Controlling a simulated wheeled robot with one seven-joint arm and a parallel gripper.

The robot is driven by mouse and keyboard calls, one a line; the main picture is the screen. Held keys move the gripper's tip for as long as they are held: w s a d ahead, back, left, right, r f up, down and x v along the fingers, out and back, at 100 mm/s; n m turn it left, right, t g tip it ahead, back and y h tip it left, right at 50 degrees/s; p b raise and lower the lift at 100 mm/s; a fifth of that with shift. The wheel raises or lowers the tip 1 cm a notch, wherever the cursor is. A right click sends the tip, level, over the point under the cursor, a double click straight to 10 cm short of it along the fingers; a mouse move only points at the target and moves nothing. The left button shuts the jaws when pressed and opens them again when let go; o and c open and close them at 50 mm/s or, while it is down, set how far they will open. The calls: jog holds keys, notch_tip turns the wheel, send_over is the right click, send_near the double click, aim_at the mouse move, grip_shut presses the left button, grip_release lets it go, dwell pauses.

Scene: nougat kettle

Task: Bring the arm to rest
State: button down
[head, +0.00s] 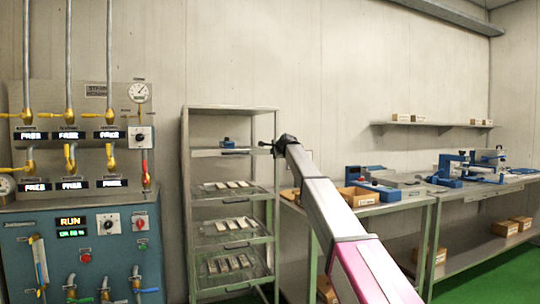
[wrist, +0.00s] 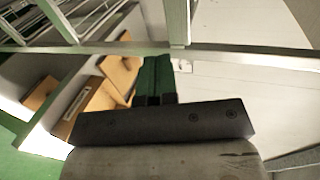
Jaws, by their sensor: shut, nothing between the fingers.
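My arm (head: 325,205) reaches up and away from the lower right in the head view. My gripper (head: 268,145) is at its far end, small and dark, in front of the right side of the metal rack (head: 187,170). In the wrist view my gripper (wrist: 154,75) shows its two dark green fingers side by side, shut, with nothing held. I cannot tell from the head view how far the gripper is from the rack post.
The rack's shelves hold trays of light bars (head: 232,223). A blue control panel (head: 100,250) with gauges and pipes stands left. A workbench (head: 400,207) with blue tools and cardboard boxes (head: 358,196) lies right. Green floor (head: 510,275) is clear at lower right.

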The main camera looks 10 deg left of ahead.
jog(key=s+d+f+n+g+h, duration=0.15)
jog(key=s+d+f, duration=0.5)
jog(key=f, duration=0.65)
jog(key=s+d+f+n+g+h, duration=0.1)
jog(key=s+d+f+n+g, duration=0.1)
jog(key=s+d+f, duration=0.8)
jog(key=s+d+f+n+g+h, duration=0.25)
jog(key=d+f, duration=0.35)
jog(key=f, duration=1)
jog(key=s+d+f+n+g, duration=0.2)
jog(key=s+d+f, duration=0.4)
jog(key=s, duration=0.6)
jog(key=s+d+f+n+g+h, duration=0.1)
jog(key=s+d+f+g, duration=0.1)
jog(key=s+d+f, duration=0.4)
jog(key=s+d+f+n+g+h, duration=0.1)
jog(key=s+d+f, duration=0.5)
jog(key=s+f, duration=0.7)
jog(key=s+n+g, duration=0.1)
jog(key=s, duration=0.4)
jog(key=shift+f+n, duration=0.3)
jog(key=shift+f, duration=0.05)
jog(key=shift+s, duration=0.1)
